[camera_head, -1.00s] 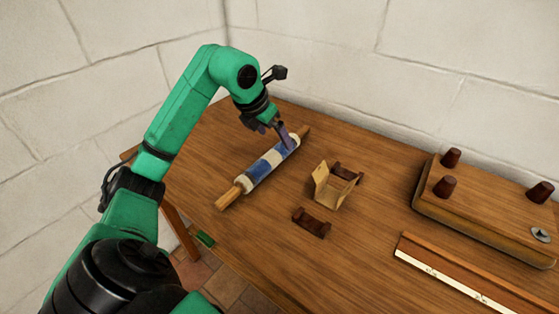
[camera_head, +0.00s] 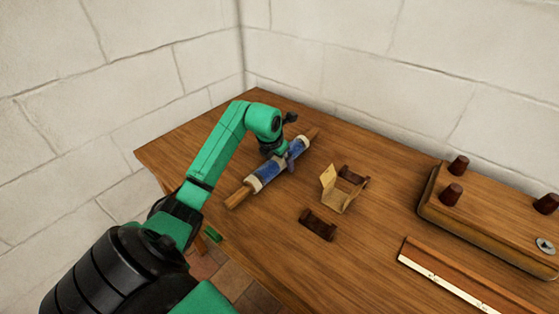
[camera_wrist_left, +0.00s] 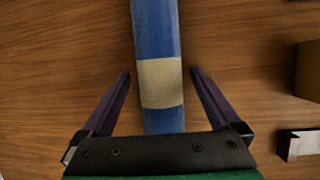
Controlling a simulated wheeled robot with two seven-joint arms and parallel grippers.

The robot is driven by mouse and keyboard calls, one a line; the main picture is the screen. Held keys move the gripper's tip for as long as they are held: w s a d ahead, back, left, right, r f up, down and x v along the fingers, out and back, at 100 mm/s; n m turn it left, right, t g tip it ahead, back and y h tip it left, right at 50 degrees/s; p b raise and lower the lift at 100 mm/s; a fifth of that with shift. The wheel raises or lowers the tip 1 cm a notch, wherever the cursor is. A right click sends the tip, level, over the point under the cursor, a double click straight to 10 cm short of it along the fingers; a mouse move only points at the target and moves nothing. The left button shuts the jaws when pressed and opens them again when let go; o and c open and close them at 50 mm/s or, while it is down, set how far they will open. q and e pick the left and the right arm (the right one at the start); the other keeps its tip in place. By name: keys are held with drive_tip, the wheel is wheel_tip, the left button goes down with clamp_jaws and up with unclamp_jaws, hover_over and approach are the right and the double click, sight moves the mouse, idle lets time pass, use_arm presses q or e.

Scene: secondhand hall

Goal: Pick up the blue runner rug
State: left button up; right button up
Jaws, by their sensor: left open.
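The blue runner rug (camera_head: 264,171) is rolled up with cream bands around a wooden core that sticks out at both ends. It lies on the wooden table near the back corner. My left gripper (camera_head: 290,158) is at the rug's middle. In the left wrist view the rug (camera_wrist_left: 157,35) runs lengthwise between the two fingers of my left gripper (camera_wrist_left: 158,75). The fingers are open, one on each side of the cream band, with a gap to the rug on both sides. My right gripper is not in view.
A small open cardboard box (camera_head: 338,193) and a dark wooden cradle piece (camera_head: 318,225) stand right of the rug. Another dark piece (camera_head: 352,176) is behind the box. A wooden board with dark pegs (camera_head: 490,222) lies farther right. Walls rise behind the table.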

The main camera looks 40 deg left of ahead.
use_arm(q)
clamp_jaws()
drive_tip(key=shift+r, duration=0.1)
drive_tip(key=shift+r, duration=0.1)
